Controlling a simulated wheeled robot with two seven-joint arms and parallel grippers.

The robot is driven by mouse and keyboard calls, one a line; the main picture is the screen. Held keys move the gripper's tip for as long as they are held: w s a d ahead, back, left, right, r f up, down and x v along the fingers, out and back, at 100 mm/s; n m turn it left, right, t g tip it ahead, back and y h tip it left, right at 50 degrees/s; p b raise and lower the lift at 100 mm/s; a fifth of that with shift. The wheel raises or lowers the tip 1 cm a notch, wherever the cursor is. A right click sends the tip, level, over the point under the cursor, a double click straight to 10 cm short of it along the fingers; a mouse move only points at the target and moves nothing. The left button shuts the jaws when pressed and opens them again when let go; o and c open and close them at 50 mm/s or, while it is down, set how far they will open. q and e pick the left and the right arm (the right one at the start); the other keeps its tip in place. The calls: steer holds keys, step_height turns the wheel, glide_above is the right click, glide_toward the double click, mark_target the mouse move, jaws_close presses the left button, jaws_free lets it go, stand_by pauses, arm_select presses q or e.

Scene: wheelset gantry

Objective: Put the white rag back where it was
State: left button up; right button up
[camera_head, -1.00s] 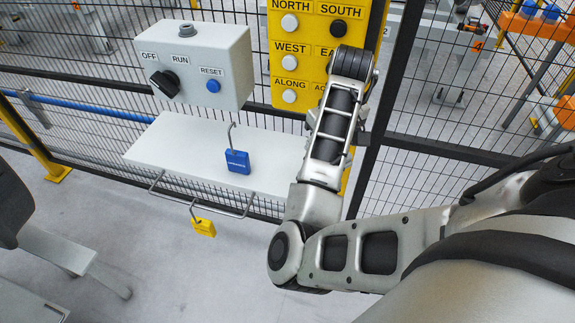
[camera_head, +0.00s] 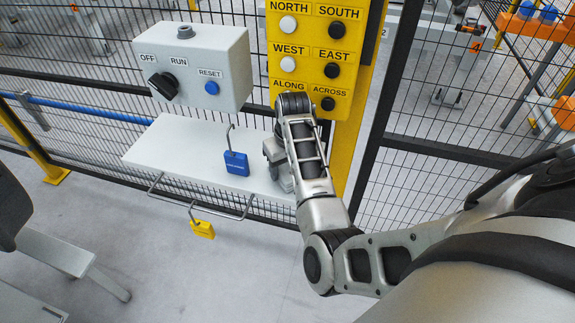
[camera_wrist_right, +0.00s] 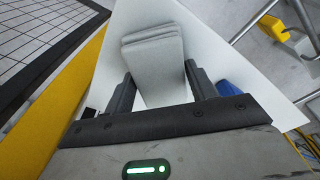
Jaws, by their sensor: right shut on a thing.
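The white rag (camera_wrist_right: 152,65) is a folded, light grey-white stack. In the right wrist view it lies between the two dark fingers of my right gripper (camera_wrist_right: 159,72), which is shut on it. Behind it is the white shelf (camera_wrist_right: 228,35). In the head view my right gripper (camera_head: 279,172) points down at the right end of the shelf (camera_head: 170,143), partly behind my forearm. The rag cannot be made out there. Whether it touches the shelf is unclear. My left gripper is not in view.
A blue padlock (camera_head: 236,163) stands on the shelf left of my gripper. A yellow padlock (camera_head: 203,230) hangs from the rail below. A grey switch box (camera_head: 215,60) and a yellow button panel (camera_head: 311,55) stand above. The shelf's left part is clear.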

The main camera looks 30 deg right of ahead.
steer(key=o, duration=1)
steer(key=shift+f, duration=0.1)
step_height(320, 180, up, 12)
steer(key=s, duration=0.1)
steer(key=shift+s, duration=0.25)
